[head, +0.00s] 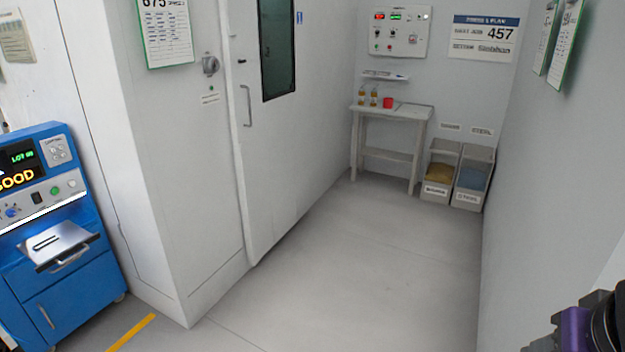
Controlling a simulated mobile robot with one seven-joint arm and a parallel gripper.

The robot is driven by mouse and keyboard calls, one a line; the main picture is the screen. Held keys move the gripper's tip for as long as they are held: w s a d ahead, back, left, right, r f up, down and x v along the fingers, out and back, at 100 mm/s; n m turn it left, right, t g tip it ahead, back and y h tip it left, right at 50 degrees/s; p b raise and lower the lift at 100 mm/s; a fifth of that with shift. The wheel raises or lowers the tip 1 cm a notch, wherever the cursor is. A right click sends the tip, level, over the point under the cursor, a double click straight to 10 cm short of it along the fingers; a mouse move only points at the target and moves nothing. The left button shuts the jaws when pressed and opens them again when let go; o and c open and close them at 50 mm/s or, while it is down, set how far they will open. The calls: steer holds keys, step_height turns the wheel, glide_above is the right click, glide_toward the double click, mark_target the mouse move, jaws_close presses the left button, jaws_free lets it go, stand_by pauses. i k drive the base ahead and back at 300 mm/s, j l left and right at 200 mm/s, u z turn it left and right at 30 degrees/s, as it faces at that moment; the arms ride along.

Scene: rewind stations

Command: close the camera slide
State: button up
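A blue station (72,265) stands at the left edge, partly cut off by the frame. A flat metal slide (57,242) with a dark slot-like mark on top sticks out of its front, below the button panel. A bar handle (70,258) runs along the slide's front edge. This looks like the camera slide, and it stands pulled out. My gripper's fingers are not in view. A purple and black part of my arm shows at the lower right corner, far from the station and apart from it.
A white sliding door (272,165) with a handle fills the middle wall. A small table (411,113) with bottles and a red cup stands at the back, beside two bins (438,195). The grey floor (340,275) is clear. A wall closes the right side.

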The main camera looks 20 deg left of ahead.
mark_target(46, 249)
steer(key=l+u, duration=0.15)
steer(key=u, duration=2.3)
steer(key=i+j, duration=0.1)
steer(key=i, duration=0.45)
steer(key=i+j+z, duration=0.1)
steer(key=i, duration=0.5)
steer(key=i+j, duration=0.15)
steer(key=i, duration=0.4)
steer(key=i+j+z, duration=0.1)
steer(key=i+j, duration=0.15)
steer(key=i, duration=0.25)
steer(key=i+j, duration=0.3)
steer(key=i, duration=0.15)
steer(key=i+j+z, duration=0.15)
steer(key=i+l+u, duration=0.1)
steer(key=i+l, duration=0.05)
steer(key=i, duration=0.1)
